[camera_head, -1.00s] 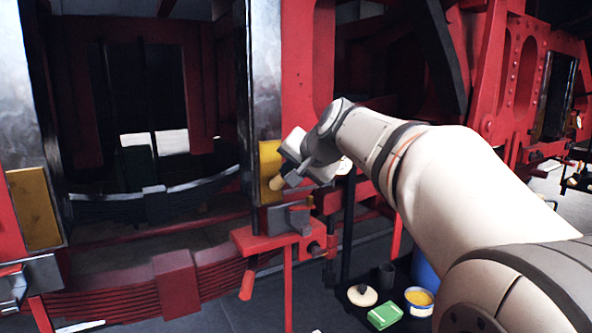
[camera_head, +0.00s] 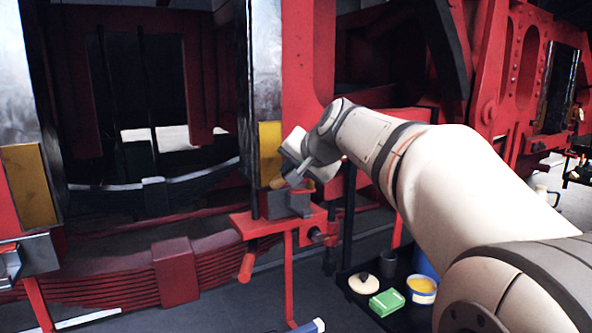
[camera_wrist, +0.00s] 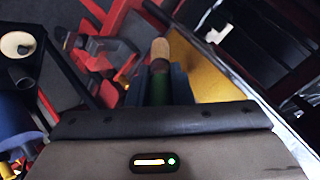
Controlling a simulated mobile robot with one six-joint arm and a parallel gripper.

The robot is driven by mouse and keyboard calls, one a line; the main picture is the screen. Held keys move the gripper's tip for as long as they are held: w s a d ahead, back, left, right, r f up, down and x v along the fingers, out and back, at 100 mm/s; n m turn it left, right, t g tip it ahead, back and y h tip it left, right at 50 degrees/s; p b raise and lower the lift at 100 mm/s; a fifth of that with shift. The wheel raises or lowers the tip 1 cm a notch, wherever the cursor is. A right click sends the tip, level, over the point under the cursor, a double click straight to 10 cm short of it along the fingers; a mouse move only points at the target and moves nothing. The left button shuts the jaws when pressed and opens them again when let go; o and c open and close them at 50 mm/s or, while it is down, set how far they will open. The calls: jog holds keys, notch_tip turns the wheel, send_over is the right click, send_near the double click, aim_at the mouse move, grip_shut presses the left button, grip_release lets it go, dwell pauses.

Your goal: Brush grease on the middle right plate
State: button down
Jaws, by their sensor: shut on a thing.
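A yellow plate (camera_head: 270,146) sits low on the bright steel post at the middle of the head view. It also shows as a slanted yellow face to the right of the jaws in the wrist view (camera_wrist: 217,78). My gripper (camera_head: 290,174) is just right of this plate and partly hides it. In the wrist view its jaws (camera_wrist: 160,82) are shut on a brush (camera_wrist: 159,52) with a green part and a pale tan end. The brush end points away from the gripper beside the yellow face. I cannot tell whether it touches.
A red stand with a grey vise (camera_head: 290,203) is close below my gripper. A second yellow plate (camera_head: 29,185) is at the far left. A low black tray holds a green box (camera_head: 386,301) and a tin with yellow contents (camera_head: 422,288). Red leaf springs (camera_head: 175,272) cross the lower left.

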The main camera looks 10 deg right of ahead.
jog(key=s+d+b, duration=0.2)
jog(key=s, duration=0.3)
jog(key=shift+s+b, duration=0.35)
jog(key=shift+b, duration=0.05)
jog(key=shift+s, duration=0.1)
jog(key=s, duration=0.1)
jog(key=s+b, duration=0.1)
jog(key=shift+s+d, duration=0.35)
jog(key=shift+d, duration=0.05)
dwell(0.6)
jog(key=shift+w, duration=0.1)
